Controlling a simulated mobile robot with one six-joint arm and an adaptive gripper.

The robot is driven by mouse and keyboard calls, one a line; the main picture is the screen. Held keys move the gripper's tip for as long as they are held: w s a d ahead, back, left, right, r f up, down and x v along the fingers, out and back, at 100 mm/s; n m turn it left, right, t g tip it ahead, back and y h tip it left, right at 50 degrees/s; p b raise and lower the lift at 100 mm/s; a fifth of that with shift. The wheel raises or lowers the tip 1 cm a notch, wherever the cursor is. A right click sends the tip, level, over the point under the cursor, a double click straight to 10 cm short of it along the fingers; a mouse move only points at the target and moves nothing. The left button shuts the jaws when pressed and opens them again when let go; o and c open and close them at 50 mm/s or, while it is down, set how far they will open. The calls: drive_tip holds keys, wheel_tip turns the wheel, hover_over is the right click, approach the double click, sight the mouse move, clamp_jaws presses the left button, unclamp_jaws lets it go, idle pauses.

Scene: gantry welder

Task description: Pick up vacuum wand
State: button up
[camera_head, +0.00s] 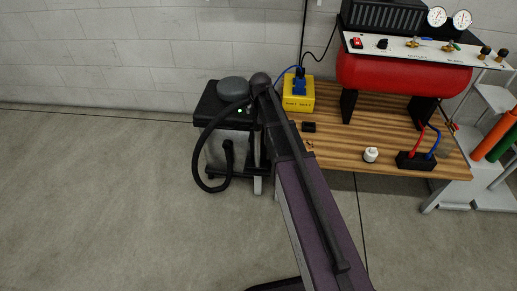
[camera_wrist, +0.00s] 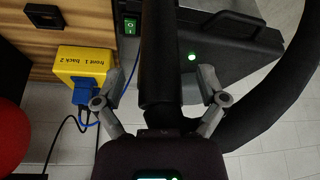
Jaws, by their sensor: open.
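The vacuum wand (camera_wrist: 158,55) is a black tube that runs up the middle of the wrist view. It lies between the two grey fingers of my gripper (camera_wrist: 160,75), which is open with a gap on both sides of the tube. In the head view a long dark bar (camera_head: 312,185) that looks like the wand runs diagonally over a purple-grey body. The vacuum unit (camera_head: 228,138) stands left of the workbench, and its black hose (camera_head: 201,150) loops at its side. I cannot make out my gripper's fingers in the head view.
The wooden workbench (camera_head: 390,145) holds a yellow outlet box (camera_head: 298,95) with a blue plug, a red compressor tank (camera_head: 400,76) and a small white part (camera_head: 370,155). A block with red and blue leads (camera_head: 415,160) sits at its front. The floor at left is clear.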

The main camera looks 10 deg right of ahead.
drive_tip(key=shift+w+f+b, duration=0.3)
drive_tip(key=shift+f+b, duration=0.1)
drive_tip(key=shift+f, duration=0.25)
clamp_jaws()
